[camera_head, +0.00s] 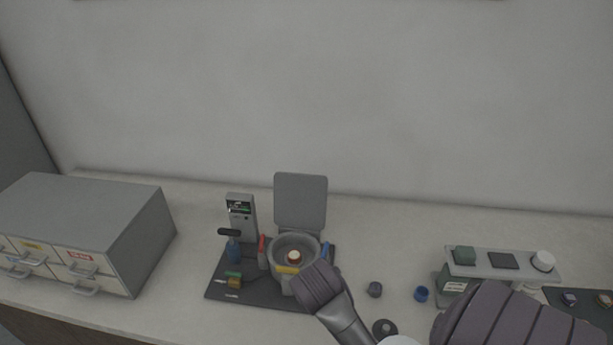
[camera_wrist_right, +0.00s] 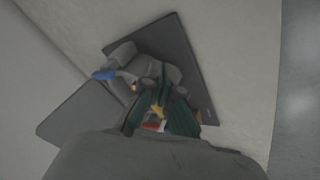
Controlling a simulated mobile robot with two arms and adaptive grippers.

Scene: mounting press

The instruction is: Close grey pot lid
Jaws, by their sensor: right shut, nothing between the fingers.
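The grey pot (camera_head: 297,251) stands on a dark mat, and its square grey lid (camera_head: 300,202) stands upright, open, at the back of the pot. A round white-and-brown piece (camera_head: 294,257) shows inside the pot. In the right wrist view the lid (camera_wrist_right: 82,118) is at the left and the pot (camera_wrist_right: 142,68) is partly behind the fingers. My right gripper (camera_wrist_right: 160,88) is shut and empty, close to the pot's front; in the head view my wrist hides its fingers. I cannot tell whether it touches the pot. My left gripper is not in view.
Grey drawers (camera_head: 140,240) stand at the left. Small round parts (camera_head: 421,294) and a grey stand (camera_head: 500,262) are at the right. The counter behind is clear.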

